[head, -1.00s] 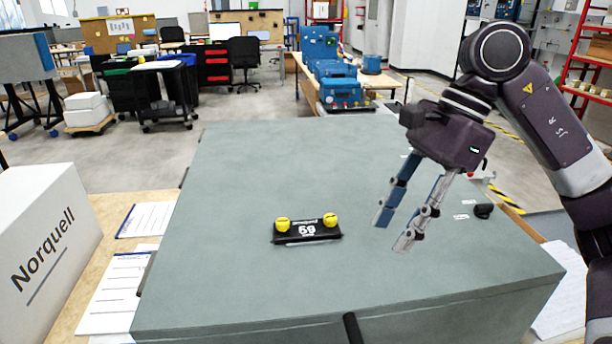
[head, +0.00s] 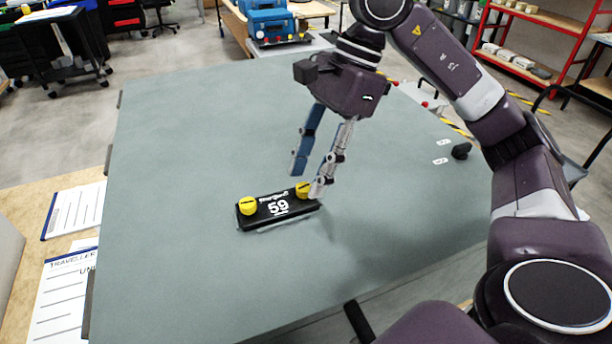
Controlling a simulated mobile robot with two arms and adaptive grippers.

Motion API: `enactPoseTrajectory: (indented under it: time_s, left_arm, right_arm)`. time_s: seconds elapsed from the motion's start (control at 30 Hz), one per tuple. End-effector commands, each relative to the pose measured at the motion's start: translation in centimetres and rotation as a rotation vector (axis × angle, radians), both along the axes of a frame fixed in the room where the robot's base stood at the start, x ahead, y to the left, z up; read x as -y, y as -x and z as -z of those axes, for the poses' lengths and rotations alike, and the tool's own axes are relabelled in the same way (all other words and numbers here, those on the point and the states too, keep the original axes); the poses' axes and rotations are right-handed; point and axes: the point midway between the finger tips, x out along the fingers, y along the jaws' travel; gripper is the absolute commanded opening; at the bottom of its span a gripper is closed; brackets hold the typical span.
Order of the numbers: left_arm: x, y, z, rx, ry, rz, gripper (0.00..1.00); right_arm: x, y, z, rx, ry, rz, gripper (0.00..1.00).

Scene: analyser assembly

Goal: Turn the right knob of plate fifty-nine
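Plate fifty-nine (head: 278,209) is a black plate with a white "59", lying on the grey-green top of a large box (head: 190,150). It has a yellow left knob (head: 247,205) and a yellow right knob (head: 303,190). My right gripper (head: 307,184) is open, its two fingers pointing down with the tips close to the right knob, one on each side of it in the picture. One fingertip partly covers the knob's right edge. I cannot tell whether the fingers touch it. My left gripper is not in view.
A black knob (head: 461,150) sits at the right of the box top, near small white labels. Printed sheets (head: 72,212) lie on the wooden table at the left. Most of the box top around the plate is clear.

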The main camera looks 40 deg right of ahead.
Motion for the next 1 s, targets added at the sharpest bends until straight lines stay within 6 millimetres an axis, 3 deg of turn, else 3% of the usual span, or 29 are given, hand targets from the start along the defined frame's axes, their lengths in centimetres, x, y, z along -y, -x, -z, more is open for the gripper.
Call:
enactPoseTrajectory:
  time_s: [0.17,0.47,0.77,1.0]
  left_arm:
    - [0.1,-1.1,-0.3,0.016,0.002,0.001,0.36]
    - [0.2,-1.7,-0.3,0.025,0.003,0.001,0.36]
    - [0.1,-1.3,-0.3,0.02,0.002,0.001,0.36]
    - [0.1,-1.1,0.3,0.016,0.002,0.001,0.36]
  right_arm:
    - [-0.5,0.0,1.4,0.0,0.001,-0.001,0.36]
    - [-0.6,-0.1,1.6,0.001,0.0,-0.001,0.35]
    - [-0.6,-0.1,1.5,0.001,0.0,-0.001,0.02]
    - [-0.6,0.0,1.7,0.003,0.0,0.036,0.0]
